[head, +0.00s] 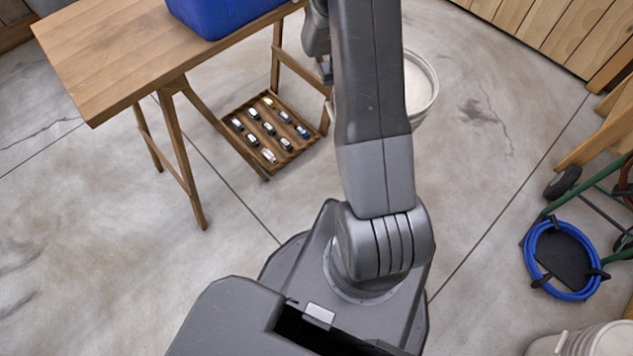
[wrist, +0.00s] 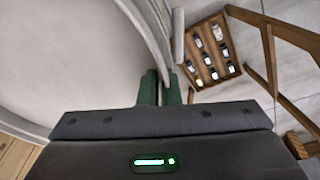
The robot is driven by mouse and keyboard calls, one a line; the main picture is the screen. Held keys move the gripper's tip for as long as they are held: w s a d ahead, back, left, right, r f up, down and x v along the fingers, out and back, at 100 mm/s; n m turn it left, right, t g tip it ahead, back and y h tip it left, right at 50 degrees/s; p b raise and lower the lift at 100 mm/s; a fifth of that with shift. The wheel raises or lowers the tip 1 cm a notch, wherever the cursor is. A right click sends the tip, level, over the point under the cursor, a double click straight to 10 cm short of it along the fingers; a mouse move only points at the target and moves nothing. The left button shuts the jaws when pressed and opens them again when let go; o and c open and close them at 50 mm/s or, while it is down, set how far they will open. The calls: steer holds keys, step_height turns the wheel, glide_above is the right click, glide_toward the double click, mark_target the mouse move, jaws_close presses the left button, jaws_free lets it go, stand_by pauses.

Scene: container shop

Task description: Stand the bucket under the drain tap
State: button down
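A round white bucket (head: 424,88) shows in the head view, partly hidden behind my arm. In the wrist view the bucket (wrist: 70,55) fills the left side, its pale inside facing the camera. My gripper (wrist: 160,88) has its two green fingers close together, one on each side of the bucket's rim, and looks shut on it. In the head view my gripper is hidden. I cannot tell whether the bucket touches the floor. The drain tap is not visible. A blue container (head: 222,14) stands on the wooden table (head: 110,62), cut off by the top edge.
A wooden tray (head: 290,154) of small items sits low by the table's legs; it also shows in the wrist view (wrist: 213,76). A blue hose coil (head: 530,270) and a green-framed cart (head: 590,195) are right. Another pale bucket (head: 600,343) is at bottom right. Open floor lies between.

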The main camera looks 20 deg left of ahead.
steer(key=s+a+f+n+b, duration=0.3)
steer(key=s+a+f+b, duration=0.25)
steer(key=a+f, duration=0.2)
steer(key=s+a+f+n+b, duration=0.3)
steer(key=s+a+f+b, duration=0.25)
steer(key=f, duration=0.35)
step_height(320, 180, down, 10)
steer(key=b, duration=0.4)
steer(key=shift+w+a+r+y, duration=0.2)
steer(key=shift+a+y, duration=0.05)
steer(key=shift+y, duration=0.05)
steer(key=shift+f+b, duration=0.2)
steer(key=shift+b, duration=0.1)
steer(key=c, duration=1.6)
jaws_free()
steer(key=shift+c, duration=0.2)
step_height(320, 180, up, 12)
steer(key=s+d+p, duration=0.1)
steer(key=p, duration=0.4)
steer(key=shift+s+d, duration=0.2)
steer(key=shift+s, duration=0.05)
steer(key=shift+r, duration=0.1)
